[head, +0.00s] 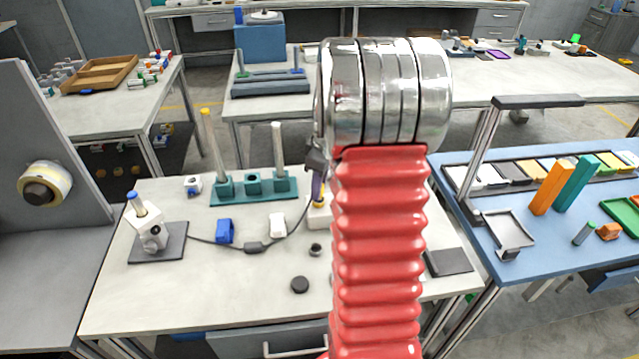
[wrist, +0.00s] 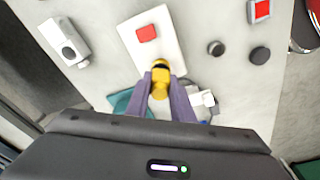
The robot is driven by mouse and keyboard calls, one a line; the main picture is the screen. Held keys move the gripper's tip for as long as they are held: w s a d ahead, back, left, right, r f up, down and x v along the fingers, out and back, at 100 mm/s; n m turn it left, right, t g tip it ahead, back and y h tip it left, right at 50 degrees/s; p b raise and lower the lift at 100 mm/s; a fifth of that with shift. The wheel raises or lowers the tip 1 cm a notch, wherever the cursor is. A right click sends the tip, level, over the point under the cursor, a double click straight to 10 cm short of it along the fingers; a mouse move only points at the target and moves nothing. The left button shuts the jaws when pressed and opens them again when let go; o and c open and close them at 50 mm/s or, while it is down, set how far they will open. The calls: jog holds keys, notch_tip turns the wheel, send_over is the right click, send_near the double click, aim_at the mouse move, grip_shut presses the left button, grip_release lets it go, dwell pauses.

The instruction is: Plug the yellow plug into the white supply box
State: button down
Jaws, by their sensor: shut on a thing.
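My gripper (head: 317,185) is shut on the yellow plug (wrist: 160,82); its two purple fingers hold the plug from both sides in the wrist view. The white supply box (wrist: 140,52) has a red button on top and lies under the plug's tip. In the head view the box (head: 318,218) is partly hidden behind my red arm, and the plug (head: 319,205) shows just above it. The plug overlaps the box's near end; I cannot tell whether it is inside a socket or only above it. A dark cable (head: 298,226) runs up towards my gripper.
The cable has an inline block (head: 256,247) and leads to a white device on a grey pad (head: 158,255). A teal rack (head: 253,198) with posts stands behind. A blue block (head: 225,231), a white block (head: 277,224) and a black disc (head: 300,285) lie nearby.

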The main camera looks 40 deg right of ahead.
jog(key=shift+f, duration=0.45)
jog(key=c, duration=1.5)
grip_release()
jog(key=shift+o, duration=0.2)
notch_tip(320, 180, up, 14)
jog(key=s, duration=0.1)
jog(key=shift+s+d+f, duration=0.2)
jog(key=shift+s+d, duration=0.1)
